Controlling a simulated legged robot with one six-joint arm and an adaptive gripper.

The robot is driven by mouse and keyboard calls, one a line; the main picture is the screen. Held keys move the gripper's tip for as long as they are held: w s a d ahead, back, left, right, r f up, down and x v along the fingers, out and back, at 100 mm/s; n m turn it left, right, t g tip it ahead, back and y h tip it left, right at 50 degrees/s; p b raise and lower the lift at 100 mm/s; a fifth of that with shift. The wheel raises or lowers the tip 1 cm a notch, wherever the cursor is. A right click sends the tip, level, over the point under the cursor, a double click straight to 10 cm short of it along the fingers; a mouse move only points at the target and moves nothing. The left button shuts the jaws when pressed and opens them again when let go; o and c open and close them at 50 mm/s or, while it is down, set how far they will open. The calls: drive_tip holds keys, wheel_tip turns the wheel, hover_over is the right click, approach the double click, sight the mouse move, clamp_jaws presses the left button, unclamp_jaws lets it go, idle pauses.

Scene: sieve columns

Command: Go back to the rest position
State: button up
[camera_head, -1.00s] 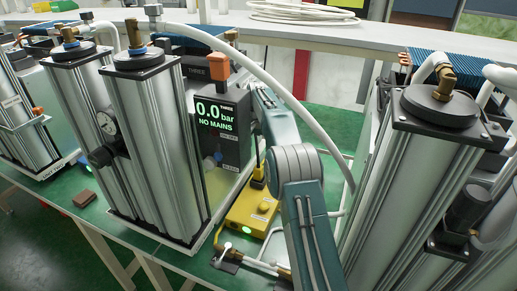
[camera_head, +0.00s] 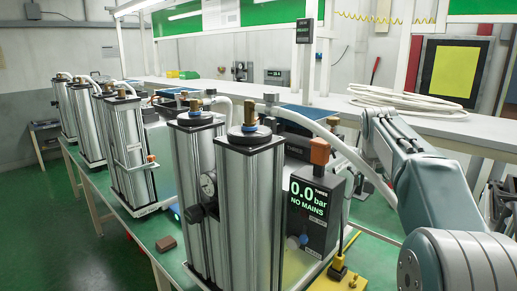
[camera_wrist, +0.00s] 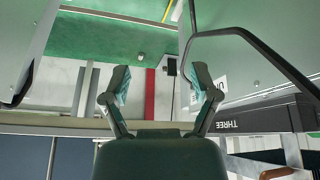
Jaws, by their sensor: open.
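My gripper (camera_wrist: 162,88) shows in the wrist view with its two fingers spread apart and nothing between them. The wrist view looks upside down, with a panel lettered THREE (camera_wrist: 240,124) to the right of the fingers. In the head view my arm rises at the right side, and my gripper is not clearly visible there. Nearest stands a pair of silver sieve columns (camera_head: 250,215) with a black unit display (camera_head: 308,205) reading 0.0 bar, NO MAINS.
More silver columns (camera_head: 126,150) stand in a row along the green bench at left. A brown block (camera_head: 166,244) lies on the bench. A coiled white hose (camera_head: 410,100) lies on the white rear bench.

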drive_tip(key=s+a+r+n+t, duration=0.25)
drive_tip(key=s+r, duration=0.55)
drive_tip(key=s, duration=0.5)
drive_tip(key=s+a+f, duration=0.3)
drive_tip(key=s+f, duration=0.3)
drive_tip(key=s, duration=0.1)
drive_tip(key=s+a+f+n+g+y, duration=0.1)
drive_tip(key=s+a+f, duration=0.3)
drive_tip(key=s+f, duration=0.2)
drive_tip(key=s+a+f+n+y, duration=0.1)
drive_tip(key=s+a+f, duration=0.3)
drive_tip(key=s+f, duration=0.3)
drive_tip(key=s, duration=0.2)
drive_tip(key=shift+s, duration=0.35)
